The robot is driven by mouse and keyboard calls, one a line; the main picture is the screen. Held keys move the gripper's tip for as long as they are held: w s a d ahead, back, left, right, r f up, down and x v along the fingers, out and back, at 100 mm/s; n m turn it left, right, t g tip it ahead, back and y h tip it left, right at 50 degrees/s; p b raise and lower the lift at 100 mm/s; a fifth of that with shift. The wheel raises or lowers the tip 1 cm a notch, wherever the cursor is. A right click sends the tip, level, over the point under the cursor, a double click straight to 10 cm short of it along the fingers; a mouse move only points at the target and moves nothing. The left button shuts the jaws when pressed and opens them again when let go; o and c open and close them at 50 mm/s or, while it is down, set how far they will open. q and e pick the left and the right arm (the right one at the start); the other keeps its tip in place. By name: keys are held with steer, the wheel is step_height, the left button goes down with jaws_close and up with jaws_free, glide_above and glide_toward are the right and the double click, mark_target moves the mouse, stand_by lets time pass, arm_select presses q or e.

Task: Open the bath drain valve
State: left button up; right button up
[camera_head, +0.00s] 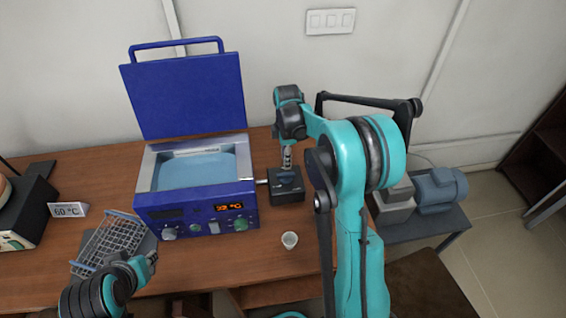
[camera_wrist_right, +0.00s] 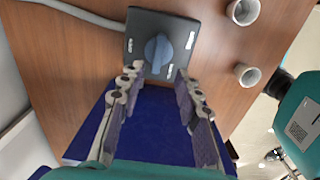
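The blue water bath (camera_head: 196,198) stands on the table with its lid (camera_head: 185,95) raised and water inside. At its right side is the drain valve, a dark box (camera_head: 287,187), with a short pipe between them. In the right wrist view the valve has a blue-grey knob (camera_wrist_right: 158,50) on a dark plate (camera_wrist_right: 160,17) with white labels too small to read. My right gripper (camera_wrist_right: 158,77) is open, its fingers just short of the knob and on either side of its line. My left gripper (camera_head: 151,262) is low at the left by a wire basket; its opening is unclear.
The wire basket (camera_head: 115,238) and a small temperature sign (camera_head: 68,210) are left of the bath. A white cup (camera_head: 289,240) stands in front of the valve; the wrist view shows two cups (camera_wrist_right: 243,12) (camera_wrist_right: 246,75). A pump (camera_head: 437,190) sits at the right.

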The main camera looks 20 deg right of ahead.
mark_target(286, 174)
steer(key=shift+w+d+f, duration=0.1)
steer(key=shift+w+f, duration=0.1)
steer(key=shift+f, duration=0.15)
step_height(286, 174, down, 7)
steer(key=shift+f+b, duration=0.2)
steer(key=shift+b, duration=1)
jaws_close()
